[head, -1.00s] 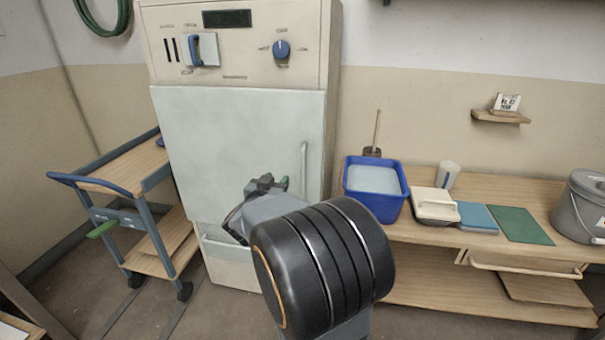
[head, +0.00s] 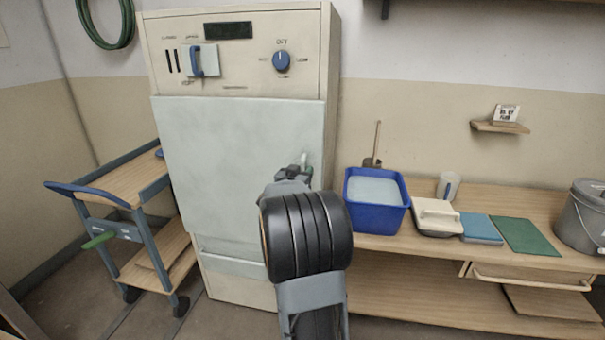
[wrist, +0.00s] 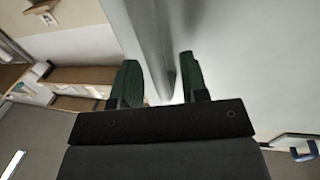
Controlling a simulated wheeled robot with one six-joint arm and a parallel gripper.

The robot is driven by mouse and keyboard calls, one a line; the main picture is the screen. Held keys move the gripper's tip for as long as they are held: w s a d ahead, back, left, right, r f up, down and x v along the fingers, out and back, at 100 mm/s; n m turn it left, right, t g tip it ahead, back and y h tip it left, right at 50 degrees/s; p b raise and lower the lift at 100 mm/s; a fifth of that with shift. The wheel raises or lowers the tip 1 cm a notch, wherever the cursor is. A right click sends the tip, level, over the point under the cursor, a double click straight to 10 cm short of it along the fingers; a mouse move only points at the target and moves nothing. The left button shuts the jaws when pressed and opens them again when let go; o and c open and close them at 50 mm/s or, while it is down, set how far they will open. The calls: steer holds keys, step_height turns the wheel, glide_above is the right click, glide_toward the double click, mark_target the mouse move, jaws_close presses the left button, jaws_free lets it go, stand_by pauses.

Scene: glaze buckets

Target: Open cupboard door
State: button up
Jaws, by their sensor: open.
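The cupboard door (head: 235,150) is the pale front panel of the tall cream cabinet and looks shut. The top of its upright handle (head: 304,159) shows near the door's right edge, and its lower part is hidden behind my arm. My gripper (head: 298,172) is at the handle. In the wrist view my gripper (wrist: 158,82) is open, with two green fingertips apart. A grey bar, seemingly the handle (wrist: 152,45), runs down between the fingertips, and the pale door face (wrist: 250,70) fills the right side. I cannot tell whether the fingers touch the bar.
A trolley with a blue handle (head: 90,192) stands left of the cabinet. Some floor shows between trolley and cabinet.

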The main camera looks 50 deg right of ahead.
steer(key=shift+w+d, duration=0.15)
steer(key=shift+d, duration=0.15)
jaws_close()
stand_by(0.3)
